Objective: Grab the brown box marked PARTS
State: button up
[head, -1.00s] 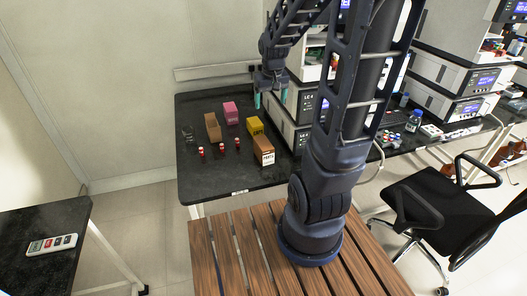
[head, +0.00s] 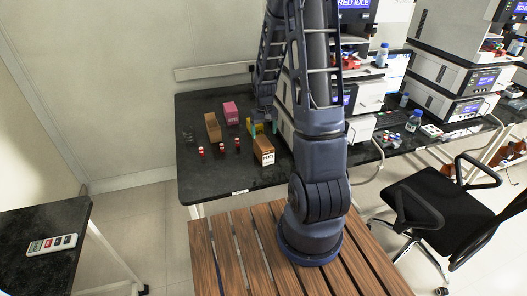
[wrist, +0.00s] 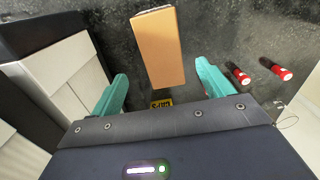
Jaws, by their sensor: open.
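The brown box marked PARTS (head: 264,150) stands upright near the front edge of the black bench, with its white label toward me. In the wrist view the brown box (wrist: 158,50) lies ahead of the gap between my fingers, apart from them; its label is not seen there. My gripper (wrist: 160,80) is open and empty. In the head view my gripper (head: 264,125) is low over the bench, just behind the PARTS box and in front of part of the yellow box.
The yellow box (head: 250,126) is mostly hidden; its label (wrist: 161,104) shows beneath my gripper. Another brown box (head: 213,127) and a pink box (head: 231,113) stand behind. A white instrument (wrist: 50,75) is close beside my gripper.

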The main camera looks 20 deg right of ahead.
aim_at(263, 149)
jog(key=shift+s+a+f, duration=0.1)
jog(key=shift+a+f, duration=0.05)
jog(key=shift+f, duration=5.2)
jog(key=c, duration=1.2)
jog(key=shift+r, duration=0.1)
